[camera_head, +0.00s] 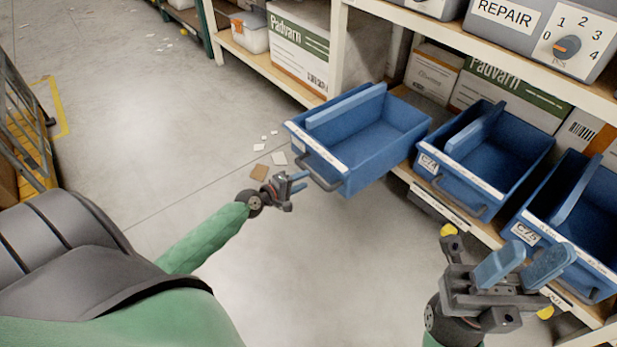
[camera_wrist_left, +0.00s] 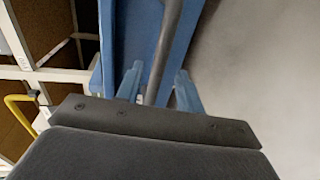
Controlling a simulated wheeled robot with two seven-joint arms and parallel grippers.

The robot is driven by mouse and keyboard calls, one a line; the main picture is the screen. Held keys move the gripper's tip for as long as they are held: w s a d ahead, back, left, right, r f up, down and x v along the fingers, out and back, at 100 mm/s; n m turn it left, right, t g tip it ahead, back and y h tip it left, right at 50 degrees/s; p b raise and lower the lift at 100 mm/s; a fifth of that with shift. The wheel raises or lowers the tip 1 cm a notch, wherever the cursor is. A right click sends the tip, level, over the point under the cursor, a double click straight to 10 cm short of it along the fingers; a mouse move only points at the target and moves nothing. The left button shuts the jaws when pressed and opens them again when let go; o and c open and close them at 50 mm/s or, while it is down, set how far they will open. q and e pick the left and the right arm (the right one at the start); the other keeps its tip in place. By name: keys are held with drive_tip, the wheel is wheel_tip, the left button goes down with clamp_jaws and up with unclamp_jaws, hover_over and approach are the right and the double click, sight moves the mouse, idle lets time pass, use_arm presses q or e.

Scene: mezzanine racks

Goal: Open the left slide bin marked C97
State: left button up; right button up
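The left blue slide bin (camera_head: 372,150) stands pulled out from the shelf, well forward of the two bins to its right. Its front label is too small to read. It has a grey bar handle (camera_head: 322,183) on its front. My left gripper (camera_head: 302,182) is at the left end of that handle. In the left wrist view the handle (camera_wrist_left: 165,45) runs between the two fingertips of my left gripper (camera_wrist_left: 158,88), with gaps showing on both sides. My right gripper (camera_head: 524,264) is open and empty, in front of the right bin.
A middle blue bin (camera_head: 462,190) marked C74 and a right blue bin (camera_head: 565,246) marked C75 sit on the shelf. Cartons (camera_head: 300,52) and a grey REPAIR box (camera_head: 540,38) with a dial are behind. The floor at left is open, with paper scraps (camera_head: 279,158).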

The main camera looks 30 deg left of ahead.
use_arm(q)
drive_tip(key=shift+v, duration=1.35)
